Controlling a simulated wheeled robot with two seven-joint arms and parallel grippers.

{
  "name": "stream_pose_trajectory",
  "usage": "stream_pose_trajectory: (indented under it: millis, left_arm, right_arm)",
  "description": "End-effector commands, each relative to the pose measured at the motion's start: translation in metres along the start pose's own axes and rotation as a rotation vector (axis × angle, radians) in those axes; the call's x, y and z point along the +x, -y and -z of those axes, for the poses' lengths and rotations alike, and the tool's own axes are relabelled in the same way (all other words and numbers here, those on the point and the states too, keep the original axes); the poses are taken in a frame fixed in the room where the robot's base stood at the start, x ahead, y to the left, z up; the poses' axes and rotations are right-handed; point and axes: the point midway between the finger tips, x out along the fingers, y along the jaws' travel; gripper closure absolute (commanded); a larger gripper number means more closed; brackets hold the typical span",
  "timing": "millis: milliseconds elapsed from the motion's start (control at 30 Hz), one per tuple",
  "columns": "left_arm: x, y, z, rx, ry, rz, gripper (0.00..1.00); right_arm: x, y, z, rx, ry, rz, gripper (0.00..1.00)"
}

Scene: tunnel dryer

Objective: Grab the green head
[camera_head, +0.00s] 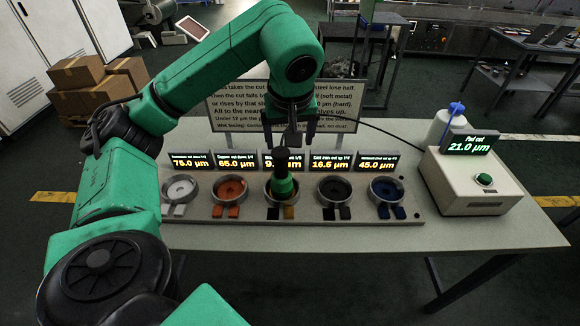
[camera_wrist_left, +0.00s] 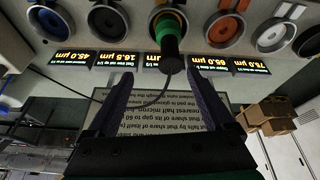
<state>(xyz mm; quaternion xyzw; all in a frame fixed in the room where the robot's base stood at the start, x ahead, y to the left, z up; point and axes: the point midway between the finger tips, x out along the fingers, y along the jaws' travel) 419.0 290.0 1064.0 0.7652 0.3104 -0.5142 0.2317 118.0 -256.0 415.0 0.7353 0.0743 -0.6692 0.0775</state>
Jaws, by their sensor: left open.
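The green head (camera_head: 282,182) stands upright in the middle round cup (camera_head: 270,197) of a row on the table, with a dark part on top. My left gripper (camera_head: 289,143) is open and empty, above and behind the head. In the left wrist view my left gripper's two dark fingers (camera_wrist_left: 160,80) are spread, and the head lies beyond their tips, apart from them. The head's lower end is hidden in the cup. My right gripper is not in view.
Cups with white (camera_head: 180,188), orange (camera_head: 230,189), dark (camera_head: 335,191) and blue (camera_head: 386,190) contents flank the middle one. Small lit displays (camera_head: 331,161) stand close behind, before a text board (camera_head: 232,112). A box with a green button (camera_head: 470,185) stands right.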

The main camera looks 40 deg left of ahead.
Motion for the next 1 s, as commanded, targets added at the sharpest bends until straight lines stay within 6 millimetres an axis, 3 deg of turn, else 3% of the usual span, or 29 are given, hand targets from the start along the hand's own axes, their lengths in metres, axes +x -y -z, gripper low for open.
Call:
stream_pose_trajectory:
  millis: [67, 233, 567, 733, 1000]
  left_arm:
    - [0.008, 0.012, 0.005, -0.004, -0.017, 0.043, 0.14]
    - [0.056, 0.014, 0.002, -0.002, -0.012, 0.047, 0.14]
    - [0.102, 0.017, 0.008, -0.002, -0.016, 0.046, 0.14]
    - [0.134, 0.02, 0.007, -0.002, -0.014, 0.044, 0.14]
    - [0.143, 0.02, 0.007, -0.001, -0.017, 0.04, 0.14]
  right_arm:
    - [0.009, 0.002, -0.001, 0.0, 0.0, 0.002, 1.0]
    - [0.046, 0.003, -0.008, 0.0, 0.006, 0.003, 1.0]
    - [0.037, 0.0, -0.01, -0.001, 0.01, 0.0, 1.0]
    - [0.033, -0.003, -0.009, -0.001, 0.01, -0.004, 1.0]
    - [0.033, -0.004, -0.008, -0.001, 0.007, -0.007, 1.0]
